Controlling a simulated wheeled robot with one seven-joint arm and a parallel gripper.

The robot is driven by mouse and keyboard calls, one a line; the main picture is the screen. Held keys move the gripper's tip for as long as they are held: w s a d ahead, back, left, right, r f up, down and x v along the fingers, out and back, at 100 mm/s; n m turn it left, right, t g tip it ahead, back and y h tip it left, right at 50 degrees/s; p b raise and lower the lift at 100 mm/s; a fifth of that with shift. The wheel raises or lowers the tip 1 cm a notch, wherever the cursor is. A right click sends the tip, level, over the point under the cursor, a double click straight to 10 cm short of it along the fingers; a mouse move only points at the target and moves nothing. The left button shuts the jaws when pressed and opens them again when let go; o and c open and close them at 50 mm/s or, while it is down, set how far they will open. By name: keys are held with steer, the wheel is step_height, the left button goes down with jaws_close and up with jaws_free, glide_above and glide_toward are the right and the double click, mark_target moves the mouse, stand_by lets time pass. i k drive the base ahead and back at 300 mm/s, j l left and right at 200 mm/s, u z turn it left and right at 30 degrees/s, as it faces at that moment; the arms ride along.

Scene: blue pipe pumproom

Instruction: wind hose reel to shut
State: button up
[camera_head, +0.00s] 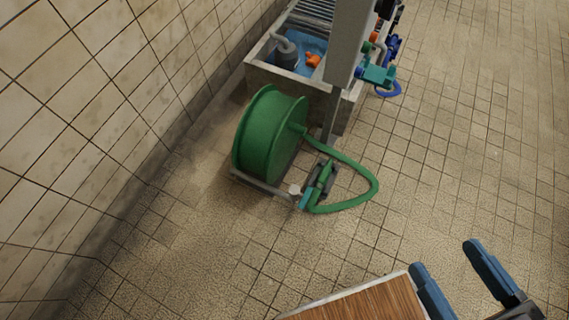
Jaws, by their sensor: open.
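A green hose reel (266,138) stands on the tiled floor near the left wall, left of the picture's middle. A green hose (372,182) leaves its right side and loops out over the floor, back to a nozzle-like end by the reel's front. A small pale knob (294,189) shows at the lower front of the reel's frame; I cannot tell if it is the crank handle. My gripper (448,268) is at the bottom right with two blue fingers spread apart. It is open, empty and well away from the reel.
A wooden-topped surface (362,302) lies at the bottom, beside my gripper. Behind the reel are a grey post (350,45), a concrete trough (262,76) with blue water, and coloured valves (378,75). The tiled wall (95,90) bounds the left. Floor at right is clear.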

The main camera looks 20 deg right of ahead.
mark_target(269, 129)
steer(key=i+j+z, duration=0.6)
steer(key=z, duration=0.2)
